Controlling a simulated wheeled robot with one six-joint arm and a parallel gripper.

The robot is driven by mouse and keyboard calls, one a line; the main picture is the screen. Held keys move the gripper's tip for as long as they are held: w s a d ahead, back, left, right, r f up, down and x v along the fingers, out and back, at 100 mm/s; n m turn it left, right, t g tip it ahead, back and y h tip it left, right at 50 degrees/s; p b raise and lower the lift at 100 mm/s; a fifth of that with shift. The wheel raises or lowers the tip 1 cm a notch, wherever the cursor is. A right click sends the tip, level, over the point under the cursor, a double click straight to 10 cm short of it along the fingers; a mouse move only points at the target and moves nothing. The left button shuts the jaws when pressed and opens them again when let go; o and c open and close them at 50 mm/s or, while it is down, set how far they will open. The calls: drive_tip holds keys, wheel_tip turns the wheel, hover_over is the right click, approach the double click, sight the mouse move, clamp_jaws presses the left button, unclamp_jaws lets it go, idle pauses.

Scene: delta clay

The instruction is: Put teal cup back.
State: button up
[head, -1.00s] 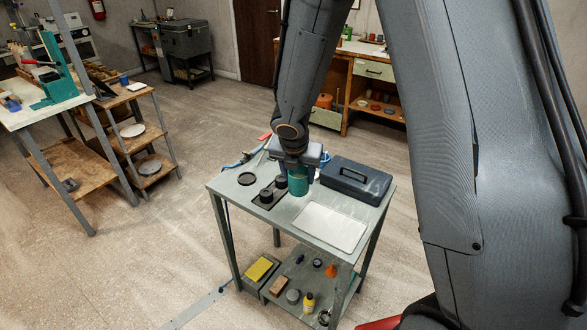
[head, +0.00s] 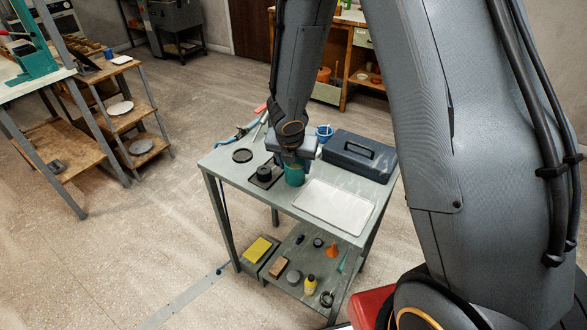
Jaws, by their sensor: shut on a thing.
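My gripper (head: 294,162) is shut on the teal cup (head: 295,176), which looks upright. The cup is over the grey table, just right of a black tray (head: 259,182) and behind the pale flat board. I cannot tell whether the cup's base touches the tabletop. A dark round cup-like piece (head: 263,173) stands on the black tray. The gripper hides part of the tray's far side and the cup's top.
The grey table (head: 224,168) also holds a black disc (head: 242,155), a pale flat board (head: 334,206), a dark toolbox (head: 359,156) and a blue cup (head: 324,132). Its lower shelf holds several small items. Wooden shelves (head: 130,111) stand at left.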

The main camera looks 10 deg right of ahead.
drive_tip(key=shift+f, duration=0.25)
drive_tip(key=o, duration=1.1)
drive_tip(key=shift+o, duration=0.2)
